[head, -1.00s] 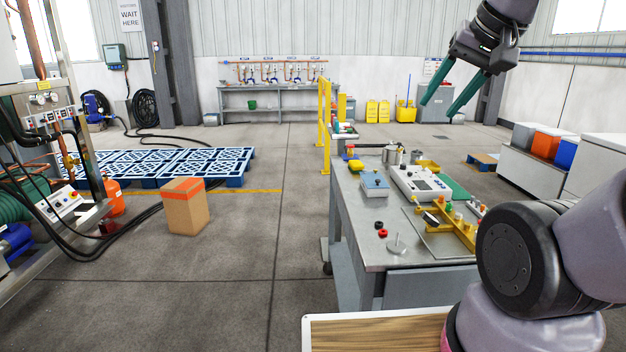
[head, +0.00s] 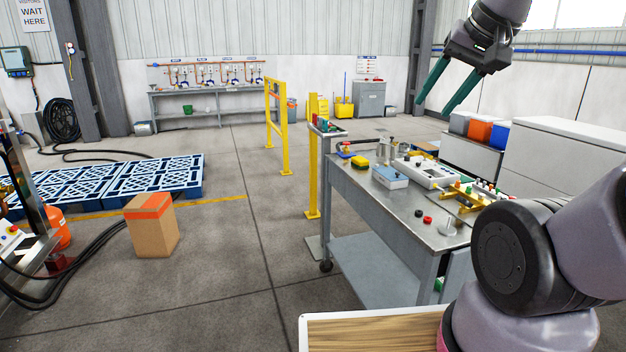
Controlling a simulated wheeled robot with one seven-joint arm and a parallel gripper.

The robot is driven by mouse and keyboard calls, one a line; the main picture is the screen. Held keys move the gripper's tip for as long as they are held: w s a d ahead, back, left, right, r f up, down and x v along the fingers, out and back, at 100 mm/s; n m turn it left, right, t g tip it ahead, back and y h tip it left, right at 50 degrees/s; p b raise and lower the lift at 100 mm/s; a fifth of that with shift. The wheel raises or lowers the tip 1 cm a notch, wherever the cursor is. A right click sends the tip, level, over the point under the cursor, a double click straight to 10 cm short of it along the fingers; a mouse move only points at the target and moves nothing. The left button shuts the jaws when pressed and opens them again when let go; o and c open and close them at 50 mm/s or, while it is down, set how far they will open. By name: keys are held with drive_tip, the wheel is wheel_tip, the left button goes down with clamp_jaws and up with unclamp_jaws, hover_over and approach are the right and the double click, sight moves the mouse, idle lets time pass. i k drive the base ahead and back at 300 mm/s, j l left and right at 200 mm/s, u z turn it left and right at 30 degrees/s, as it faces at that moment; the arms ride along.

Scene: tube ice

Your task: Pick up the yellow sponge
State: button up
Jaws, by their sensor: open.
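A small yellow block (head: 360,161), which looks like the sponge, lies near the far left corner of the grey metal workbench (head: 385,205). It is small in the view, so its texture cannot be made out. My gripper (head: 432,109) hangs high at the upper right, its two green fingers apart and nothing between them. In the picture it is above and to the right of the yellow block, well apart from it.
The bench also holds a blue-grey box (head: 390,177), a white instrument (head: 430,172), and red and black knobs. Yellow guard rails (head: 313,165) stand at its far left. A cardboard box (head: 151,225) stands on the floor; the floor between is clear.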

sight(359, 162)
drive_tip(key=i+j+z, duration=0.15)
drive_tip(key=j, duration=0.15)
drive_tip(key=i+j+z, duration=0.1)
drive_tip(key=j, duration=0.2)
drive_tip(key=i+j+z, duration=0.15)
drive_tip(key=j, duration=0.2)
drive_tip(key=i+j+z, duration=0.1)
drive_tip(key=j, duration=0.2)
drive_tip(key=i+j+z, duration=0.15)
drive_tip(key=i+j, duration=0.15)
drive_tip(key=i+j+z, duration=0.3)
drive_tip(key=i+j, duration=0.2)
drive_tip(key=j, duration=0.25)
drive_tip(key=i+j+z, duration=0.15)
drive_tip(key=j, duration=0.25)
drive_tip(key=i+j+z, duration=0.1)
drive_tip(key=i+j, duration=0.35)
drive_tip(key=j, duration=0.15)
drive_tip(key=i+j+z, duration=0.1)
drive_tip(key=j, duration=0.25)
drive_tip(key=i+j, duration=0.4)
drive_tip(key=j, duration=0.25)
drive_tip(key=l+z, duration=0.05)
